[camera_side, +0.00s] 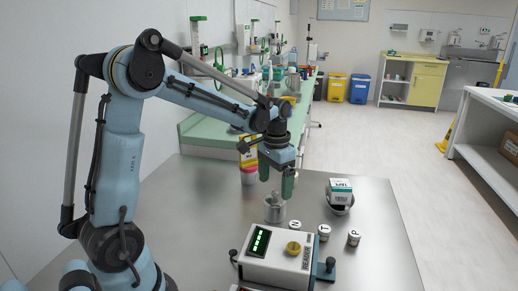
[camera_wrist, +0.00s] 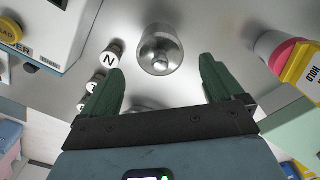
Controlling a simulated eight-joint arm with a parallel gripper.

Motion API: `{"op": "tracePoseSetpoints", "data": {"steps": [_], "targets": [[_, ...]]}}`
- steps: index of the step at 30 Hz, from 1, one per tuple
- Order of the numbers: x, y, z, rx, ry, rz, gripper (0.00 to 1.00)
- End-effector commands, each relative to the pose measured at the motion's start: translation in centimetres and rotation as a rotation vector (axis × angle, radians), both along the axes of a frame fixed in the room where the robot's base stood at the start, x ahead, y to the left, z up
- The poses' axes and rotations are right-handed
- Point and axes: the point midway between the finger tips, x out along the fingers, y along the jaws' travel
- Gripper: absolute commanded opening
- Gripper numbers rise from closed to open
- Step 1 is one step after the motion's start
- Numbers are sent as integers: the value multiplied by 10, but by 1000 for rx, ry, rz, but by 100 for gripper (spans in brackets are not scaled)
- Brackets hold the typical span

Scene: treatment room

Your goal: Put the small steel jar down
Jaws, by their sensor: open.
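The small steel jar (camera_side: 274,211) stands upright on the steel table, with a small knob-like part at its top. In the wrist view the jar (camera_wrist: 160,52) lies beyond the fingertips, near the top middle. My gripper (camera_side: 277,186) is just above the jar, its green fingers pointing down and spread apart. The wrist view shows the gripper (camera_wrist: 157,80) open, with nothing held between the fingers. The fingers appear clear of the jar, though the exact gap is hard to tell.
Small lettered white-topped pots (camera_side: 323,232) stand to the right. A labelled box (camera_side: 340,188) sits in a steel bowl behind them. A red-and-white container (camera_side: 249,176) stands behind left.

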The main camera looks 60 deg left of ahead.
Motion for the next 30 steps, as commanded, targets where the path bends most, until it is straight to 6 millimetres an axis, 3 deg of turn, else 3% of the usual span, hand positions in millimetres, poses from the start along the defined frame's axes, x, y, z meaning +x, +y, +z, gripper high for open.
{"op": "tracePoseSetpoints", "data": {"steps": [6,14,22,30], "targets": [[0,0,30,0,0,0,94],[-3,-5,45,5,-17,-3,94],[-32,-50,63,42,-198,-20,94],[-70,-95,63,46,-432,-36,94]]}}
